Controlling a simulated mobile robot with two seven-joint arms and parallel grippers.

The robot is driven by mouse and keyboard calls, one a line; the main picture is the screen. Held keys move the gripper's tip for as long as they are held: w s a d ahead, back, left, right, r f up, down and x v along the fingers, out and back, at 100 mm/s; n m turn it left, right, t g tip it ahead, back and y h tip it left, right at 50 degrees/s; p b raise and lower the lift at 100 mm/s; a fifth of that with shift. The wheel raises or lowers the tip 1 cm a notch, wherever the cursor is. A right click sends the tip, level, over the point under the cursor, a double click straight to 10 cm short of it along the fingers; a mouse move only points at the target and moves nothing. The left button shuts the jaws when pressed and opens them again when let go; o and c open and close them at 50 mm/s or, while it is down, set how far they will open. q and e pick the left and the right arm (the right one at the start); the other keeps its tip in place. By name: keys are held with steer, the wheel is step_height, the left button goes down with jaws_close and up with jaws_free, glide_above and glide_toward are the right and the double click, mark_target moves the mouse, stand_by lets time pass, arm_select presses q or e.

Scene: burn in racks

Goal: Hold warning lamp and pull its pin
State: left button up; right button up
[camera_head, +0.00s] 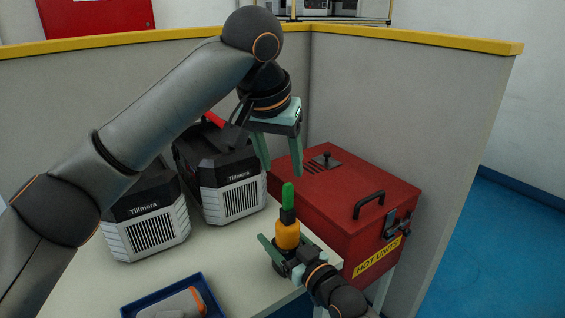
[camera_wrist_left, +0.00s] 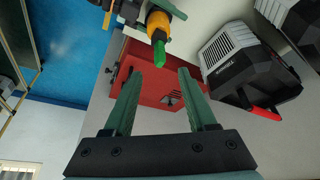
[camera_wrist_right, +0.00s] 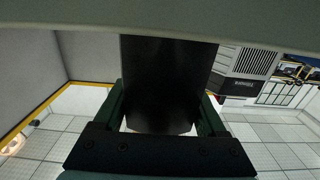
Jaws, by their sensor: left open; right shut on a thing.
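The warning lamp (camera_head: 287,235) has an orange body, a dark collar and a bright green piece (camera_head: 288,195) on top, perhaps the pin. It stands upright near the table's right edge. My right gripper (camera_head: 281,257) is shut on its dark lower part, which fills the space between the fingers in the right wrist view (camera_wrist_right: 160,85). My left gripper (camera_head: 283,163) is open and empty, above the lamp with its fingers pointing down. In the left wrist view the green piece (camera_wrist_left: 159,55) lies beyond the open fingertips (camera_wrist_left: 160,75), apart from them.
A red box (camera_head: 340,200) marked HOT UNITS, with a black handle, stands just right of the lamp. Two Tillmora units (camera_head: 150,215) (camera_head: 225,180) stand on the table to the left. A blue tray (camera_head: 130,311) lies at the front. Grey partitions (camera_head: 390,110) close the back and right.

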mark_target(289, 199)
arm_select(q)
steer(key=shift+n, duration=0.5)
steer(key=x, duration=1.2)
steer(key=shift+c, duration=0.4)
jaws_close()
stand_by(1.2)
